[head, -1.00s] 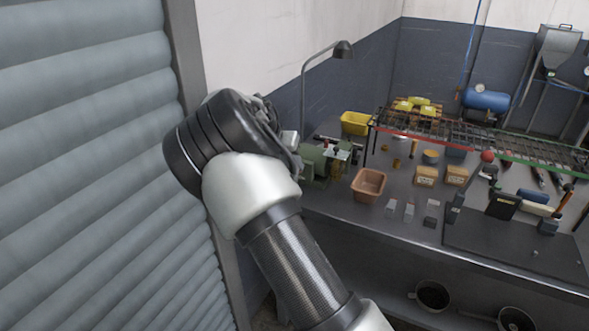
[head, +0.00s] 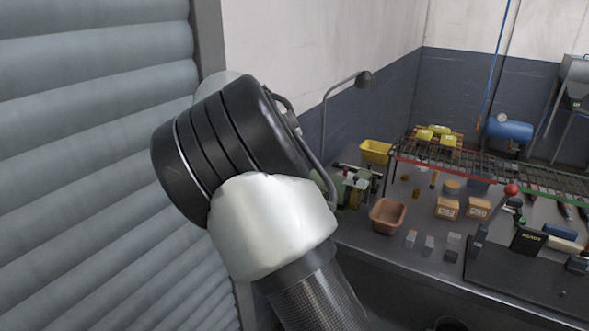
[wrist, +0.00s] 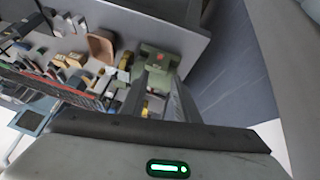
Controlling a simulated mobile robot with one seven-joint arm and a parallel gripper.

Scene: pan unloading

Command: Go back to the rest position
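My gripper (wrist: 157,84) shows in the wrist view, with its two dark fingers apart and nothing held between them. Beyond the fingers, the green machine (wrist: 158,59) on the workbench shows below at a distance. In the head view my arm is folded in front of the shutter at the left, and its black joint hides my gripper. The workbench (head: 400,257) is to the right of my arm.
A grey roller shutter (head: 90,130) fills the left side, close to my arm. On the bench are a brown bin (head: 388,216), a yellow bin (head: 376,151), small blocks and a wire rack (head: 470,163). A lamp (head: 365,79) stands behind.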

